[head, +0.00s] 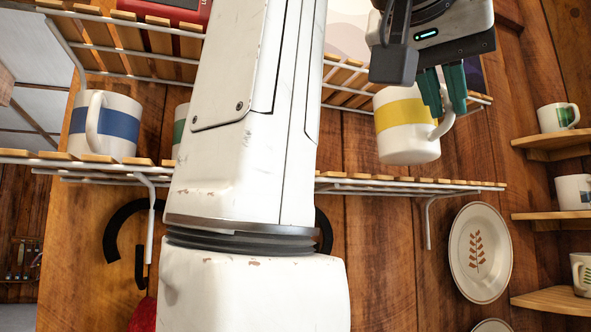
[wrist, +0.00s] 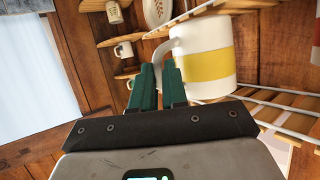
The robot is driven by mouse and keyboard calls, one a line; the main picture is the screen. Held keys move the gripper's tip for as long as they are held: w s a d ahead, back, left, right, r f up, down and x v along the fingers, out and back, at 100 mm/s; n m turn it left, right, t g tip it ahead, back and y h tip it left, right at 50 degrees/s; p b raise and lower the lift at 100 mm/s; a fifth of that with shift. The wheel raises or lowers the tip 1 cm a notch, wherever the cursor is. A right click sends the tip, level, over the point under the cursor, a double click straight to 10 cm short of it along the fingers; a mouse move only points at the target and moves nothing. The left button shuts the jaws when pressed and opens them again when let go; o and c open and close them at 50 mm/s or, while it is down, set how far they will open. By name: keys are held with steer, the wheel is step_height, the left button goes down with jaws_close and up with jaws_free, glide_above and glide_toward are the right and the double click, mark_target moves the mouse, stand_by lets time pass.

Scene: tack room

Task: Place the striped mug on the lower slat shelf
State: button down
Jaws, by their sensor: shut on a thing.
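The striped mug (head: 404,122) is white with a yellow band, and it also shows large in the wrist view (wrist: 208,62). My gripper (head: 447,105) is shut on its handle, at the mug's right side in the head view; its green fingers (wrist: 158,74) show in the wrist view. The mug hangs roughly upright, slightly tilted, just above the right part of the lower slat shelf (head: 400,184), with a small gap visible below it. My arm hides the middle of this shelf.
A blue-banded mug (head: 106,124) stands at the lower shelf's left; a green-banded mug (head: 181,127) is mostly hidden by my arm. The upper slat shelf (head: 130,42) is close above. A plate (head: 480,252) and small shelves with mugs (head: 558,117) are at right.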

mark_target(375, 111)
steer(key=w+p, duration=0.1)
steer(key=w, duration=0.1)
steer(key=w+a+p, duration=0.1)
steer(key=w, duration=0.2)
steer(key=w+a, duration=0.1)
steer(key=w, duration=0.1)
steer(key=shift+w+a+r+p, duration=0.15)
steer(key=shift+w+a+p, duration=0.1)
steer(key=shift+w+p, duration=0.15)
steer(key=shift+w+a+r+p, duration=0.1)
steer(key=shift+w+a+p, duration=0.25)
steer(key=shift+w, duration=0.3)
steer(key=shift+w+a+p, duration=0.1)
steer(key=shift+w+p, duration=0.35)
steer(key=shift+w, duration=0.15)
steer(key=shift+w+a+f, duration=0.1)
steer(key=shift+w+f, duration=0.15)
steer(key=shift+f, duration=0.2)
steer(key=shift+w+a+f, duration=0.1)
steer(key=shift+w+f, duration=0.1)
steer(key=shift+f, duration=0.25)
steer(key=c, duration=1.1)
jaws_free()
steer(key=shift+d+f, duration=0.1)
steer(key=shift+c, duration=0.2)
steer(key=shift+s, duration=0.15)
